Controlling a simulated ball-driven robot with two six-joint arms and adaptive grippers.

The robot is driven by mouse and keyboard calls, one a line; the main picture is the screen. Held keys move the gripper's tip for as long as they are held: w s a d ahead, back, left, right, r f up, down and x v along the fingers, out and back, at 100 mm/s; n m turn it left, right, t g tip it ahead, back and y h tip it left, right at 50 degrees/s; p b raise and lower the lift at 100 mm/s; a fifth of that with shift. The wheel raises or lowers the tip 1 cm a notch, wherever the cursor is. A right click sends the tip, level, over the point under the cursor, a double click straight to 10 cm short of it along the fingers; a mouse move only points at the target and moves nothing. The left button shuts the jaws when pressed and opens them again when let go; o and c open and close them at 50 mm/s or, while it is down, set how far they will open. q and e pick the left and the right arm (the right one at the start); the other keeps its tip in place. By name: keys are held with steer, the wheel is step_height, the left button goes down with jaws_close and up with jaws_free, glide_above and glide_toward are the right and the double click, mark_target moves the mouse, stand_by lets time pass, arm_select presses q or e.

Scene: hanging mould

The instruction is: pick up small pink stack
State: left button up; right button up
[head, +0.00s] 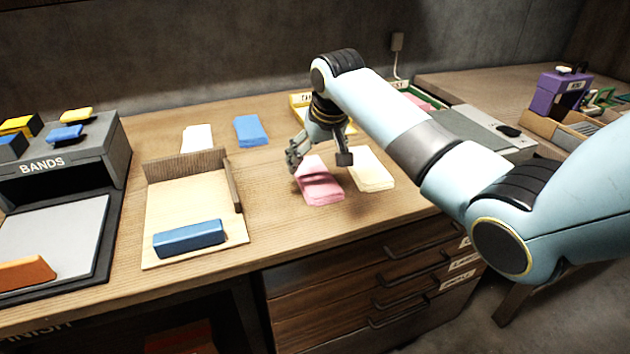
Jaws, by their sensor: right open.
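The small pink stack (321,189) lies on the wooden bench, just left of a cream stack. My right gripper (320,160) reaches down from the upper right. Its fingers are spread, with one at the left of the pink stack's far end and the other above its right side near the cream stack. The gripper is open and holds nothing that I can see. The fingers hide part of the pink stack's far end, and I cannot tell whether they touch it. My left gripper is not in the picture.
The cream stack (370,169) sits close to the right finger. A wooden jogging tray (200,204) with a blue block (188,238) stands to the left. White (197,138) and blue (251,131) stacks lie behind. The bench's front edge and drawers (375,290) are nearby.

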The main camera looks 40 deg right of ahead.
mark_target(316, 175)
steer(key=x, duration=0.3)
steer(key=s+x, duration=0.1)
steer(key=x, duration=0.1)
steer(key=shift+f+b, duration=0.3)
steer(key=shift+b, duration=0.05)
steer(key=shift+r, duration=0.1)
steer(key=c, duration=1.3)
